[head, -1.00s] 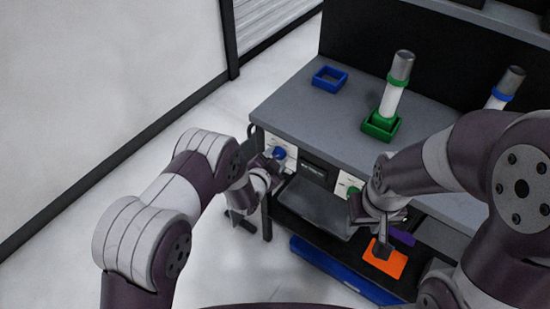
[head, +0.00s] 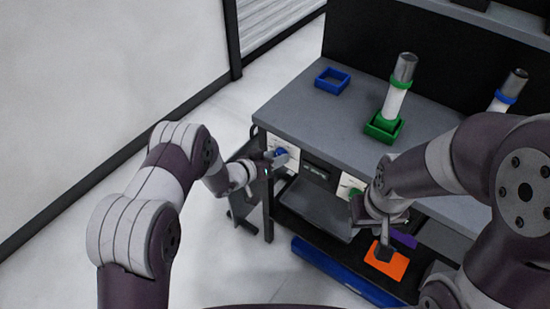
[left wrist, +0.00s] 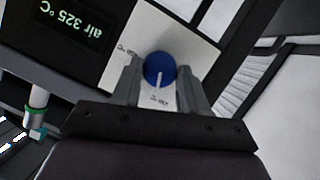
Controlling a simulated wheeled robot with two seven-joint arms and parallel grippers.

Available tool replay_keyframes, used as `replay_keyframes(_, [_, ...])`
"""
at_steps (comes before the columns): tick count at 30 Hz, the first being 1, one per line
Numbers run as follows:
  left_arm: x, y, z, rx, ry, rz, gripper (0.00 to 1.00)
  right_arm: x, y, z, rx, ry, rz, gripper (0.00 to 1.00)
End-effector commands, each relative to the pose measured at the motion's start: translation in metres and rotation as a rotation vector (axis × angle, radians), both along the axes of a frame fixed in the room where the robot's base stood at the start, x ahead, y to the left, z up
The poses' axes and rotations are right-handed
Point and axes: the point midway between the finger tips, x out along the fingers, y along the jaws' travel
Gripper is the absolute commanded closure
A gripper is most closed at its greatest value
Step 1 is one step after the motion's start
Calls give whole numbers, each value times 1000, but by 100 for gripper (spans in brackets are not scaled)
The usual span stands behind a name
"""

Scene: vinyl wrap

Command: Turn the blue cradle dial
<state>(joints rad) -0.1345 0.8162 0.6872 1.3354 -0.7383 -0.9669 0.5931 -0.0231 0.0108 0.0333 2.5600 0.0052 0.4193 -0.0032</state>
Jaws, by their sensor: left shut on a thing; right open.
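The blue dial (head: 281,152) sits on a white panel on the bench's front, at its left end. In the left wrist view the round blue dial (left wrist: 160,69) lies between my finger tips, its white mark pointing down the picture. My left gripper (head: 272,160) is shut on it; the two fingers show on either side in the left wrist view (left wrist: 160,82). My right gripper (head: 384,248) is open, low in front of the bench, over an orange piece (head: 385,260). A blue square cradle (head: 332,80) stands empty on the bench top.
A green cradle (head: 383,127) holds a white tube with a grey cap. Another tube with a blue ring (head: 505,97) stands to the right. A green dial (head: 355,192) and a dark display (head: 315,172) are on the bench's front. Floor is clear at left.

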Motion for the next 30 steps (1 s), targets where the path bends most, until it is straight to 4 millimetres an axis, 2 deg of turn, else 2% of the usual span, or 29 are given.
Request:
replay_keyframes(14, [3,3,-4,-363,263,0,87,0,0,-8,0,0,0,57])
replay_keyframes(30, [4,5,-9,-764,553,0,87,0,0,-31,0,0,0,57])
